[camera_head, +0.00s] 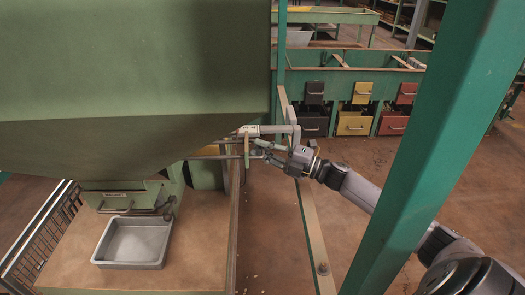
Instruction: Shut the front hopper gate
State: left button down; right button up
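The big green front hopper (140,70) fills the upper left. Below it is a green chute front (115,192) with a small handle, above a grey metal tray (135,243). Thin metal bars and a pale lever-like piece (250,130) stick out at the hopper's lower right edge. My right gripper (256,149) reaches in from the right, beside these bars. Its fingers look parted, with an upright bar (246,148) close to their tips; I cannot tell if they touch it. The gate plate itself is not clearly visible. My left gripper is not in view.
A green post (435,130) stands at the right, in front of my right arm. A long pale rail (312,225) runs along the floor side. Black, yellow (354,123) and red (393,123) bins stand behind. A wooden table top (195,265) carries the tray.

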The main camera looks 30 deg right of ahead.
jog(key=shift+c, duration=0.4)
grip_shut()
jog(key=shift+a, duration=0.1)
